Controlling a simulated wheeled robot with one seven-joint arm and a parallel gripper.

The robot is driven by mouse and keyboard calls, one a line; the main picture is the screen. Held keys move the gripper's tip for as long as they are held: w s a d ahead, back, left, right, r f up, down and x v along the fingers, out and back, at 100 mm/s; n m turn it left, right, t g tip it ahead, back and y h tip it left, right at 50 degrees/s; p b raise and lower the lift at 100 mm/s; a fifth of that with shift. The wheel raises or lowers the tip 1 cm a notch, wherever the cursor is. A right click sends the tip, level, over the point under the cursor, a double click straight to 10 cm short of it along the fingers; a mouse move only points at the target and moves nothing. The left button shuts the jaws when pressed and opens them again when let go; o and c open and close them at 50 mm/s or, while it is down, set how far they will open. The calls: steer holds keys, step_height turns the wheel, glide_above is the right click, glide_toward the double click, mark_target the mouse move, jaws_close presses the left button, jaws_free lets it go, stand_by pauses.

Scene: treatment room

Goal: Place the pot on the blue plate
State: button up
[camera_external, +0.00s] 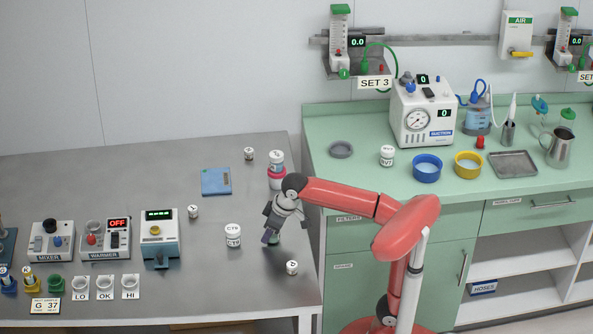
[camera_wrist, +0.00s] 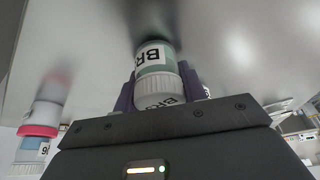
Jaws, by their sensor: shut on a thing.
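My gripper (camera_external: 270,238) is low over the right part of the grey metal table. It is shut on a small pot (camera_wrist: 157,72) with a pale green body, a white lid and a label starting "BR". In the wrist view the pot sits between the two dark purple fingers. In the external view it is mostly hidden by the gripper, and I cannot tell whether it touches the table. The blue plate (camera_external: 216,182) is a flat square farther back and to the left of my gripper. Nothing stands on it.
A white-lidded pot (camera_external: 233,236) stands left of my gripper, and a small one (camera_external: 292,267) in front. A pink-and-white pot stack (camera_external: 277,172) stands behind it. Small pots (camera_external: 193,211) (camera_external: 249,154) flank the plate. Devices (camera_external: 160,240) line the table's left. A green counter (camera_external: 320,150) adjoins right.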

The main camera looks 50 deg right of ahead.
steer(key=shift+f, duration=0.35)
steer(key=o, duration=1)
steer(key=shift+r, duration=0.1)
steer(key=shift+c, duration=0.2)
steer(key=shift+b, duration=0.4)
steer(key=p+v, duration=0.1)
steer(key=v, duration=0.5)
steer(key=shift+a+r, duration=0.1)
steer(key=shift+r, duration=0.3)
steer(key=shift+o, duration=0.5)
steer(key=shift+s+r+p, duration=0.2)
steer(key=shift+r+p, duration=0.1)
steer(key=shift+r, duration=0.25)
